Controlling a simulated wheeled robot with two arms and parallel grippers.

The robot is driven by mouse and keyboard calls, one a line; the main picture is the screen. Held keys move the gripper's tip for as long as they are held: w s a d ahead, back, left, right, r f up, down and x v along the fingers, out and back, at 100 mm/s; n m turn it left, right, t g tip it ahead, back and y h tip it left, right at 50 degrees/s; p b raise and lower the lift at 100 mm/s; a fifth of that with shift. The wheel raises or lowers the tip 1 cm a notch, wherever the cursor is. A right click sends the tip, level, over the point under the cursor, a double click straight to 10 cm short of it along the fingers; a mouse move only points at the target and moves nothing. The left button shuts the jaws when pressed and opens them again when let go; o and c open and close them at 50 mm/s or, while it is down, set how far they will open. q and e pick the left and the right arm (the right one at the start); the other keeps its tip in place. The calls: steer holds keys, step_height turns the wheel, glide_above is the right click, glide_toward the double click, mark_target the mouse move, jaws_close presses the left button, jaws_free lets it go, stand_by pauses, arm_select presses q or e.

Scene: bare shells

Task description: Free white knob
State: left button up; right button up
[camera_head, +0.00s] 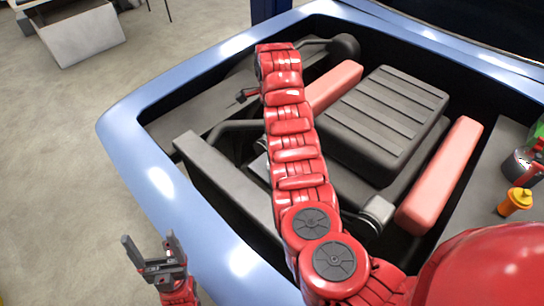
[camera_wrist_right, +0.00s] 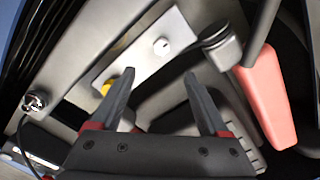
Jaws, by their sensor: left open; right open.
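The white knob (camera_wrist_right: 161,46) shows in the right wrist view on a pale metal plate (camera_wrist_right: 140,62). A yellow knob (camera_wrist_right: 105,89) sits on the same plate, partly hidden by a finger of my right gripper. My right gripper (camera_wrist_right: 159,74) is open, with nothing between its fingers; the white knob appears beyond the gap between the fingertips. I cannot tell the distance to it. In the head view my red right arm crosses the engine bay, and the knobs are not visible there. My left gripper (camera_head: 149,238) is open and empty, at the front left outside the blue car body (camera_head: 150,160).
A black ribbed engine cover (camera_head: 385,115) fills the bay's middle, with pink-red blocks (camera_head: 440,175) on both sides. An orange-yellow capped item (camera_head: 516,202) stands at the right. A metal fitting (camera_wrist_right: 33,102) with a cable is left in the wrist view. A box (camera_head: 85,35) stands on the floor.

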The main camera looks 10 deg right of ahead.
step_height(320, 180, down, 13)
steer(key=p, duration=0.2)
steer(key=shift+w+d+f+p, duration=0.1)
steer(key=shift+f+p, duration=0.05)
steer(key=shift+p, duration=0.15)
steer(key=shift+w+f, duration=0.15)
steer(key=shift+f, duration=0.55)
jaws_close()
